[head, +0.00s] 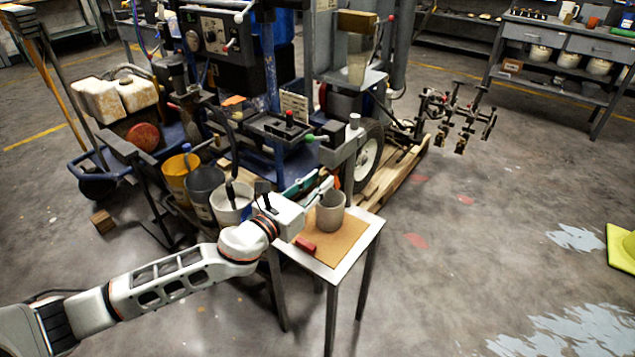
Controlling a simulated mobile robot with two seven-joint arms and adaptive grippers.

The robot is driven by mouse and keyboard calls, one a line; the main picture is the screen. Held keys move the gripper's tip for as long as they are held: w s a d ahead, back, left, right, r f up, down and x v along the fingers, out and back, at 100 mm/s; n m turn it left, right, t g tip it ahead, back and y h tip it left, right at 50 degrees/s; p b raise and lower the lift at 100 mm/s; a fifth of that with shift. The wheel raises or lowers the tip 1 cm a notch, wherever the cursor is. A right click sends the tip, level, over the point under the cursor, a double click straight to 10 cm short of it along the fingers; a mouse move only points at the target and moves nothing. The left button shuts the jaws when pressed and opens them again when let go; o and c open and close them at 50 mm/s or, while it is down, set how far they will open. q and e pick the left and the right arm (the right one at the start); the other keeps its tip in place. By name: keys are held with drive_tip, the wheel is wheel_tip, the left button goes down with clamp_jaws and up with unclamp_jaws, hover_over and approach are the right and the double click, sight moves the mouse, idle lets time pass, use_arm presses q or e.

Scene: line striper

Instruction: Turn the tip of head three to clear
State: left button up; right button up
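The spray heads (462,112) hang on a dark bar at the right end of the striper. Several are in a row with small brass-coloured tips at the bottom. They are too small to read which is head three or how its tip is turned. My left arm comes in from the lower left. My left gripper (318,192) is above the small table, close to a grey cup (331,214), and far from the spray heads. Whether it touches the cup, or how far its fingers are apart, I cannot tell. My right gripper is out of view.
The small table (367,234) has a brown top with a red piece (306,245) on it. Buckets (205,190) stand left of it, before the striper (290,125). A wheel (368,158) and pallet (400,175) lie between table and heads. Floor at right is mostly clear.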

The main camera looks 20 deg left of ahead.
use_arm(q)
clamp_jaws()
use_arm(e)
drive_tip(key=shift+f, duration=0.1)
use_arm(q)
drive_tip(key=shift+r+m, duration=0.15)
drive_tip(key=shift+m, duration=0.25)
drive_tip(key=shift+m+p, duration=1.3)
drive_tip(key=shift+m, duration=0.5)
drive_tip(key=shift+m+p, duration=1.4)
drive_tip(key=shift+m, duration=1)
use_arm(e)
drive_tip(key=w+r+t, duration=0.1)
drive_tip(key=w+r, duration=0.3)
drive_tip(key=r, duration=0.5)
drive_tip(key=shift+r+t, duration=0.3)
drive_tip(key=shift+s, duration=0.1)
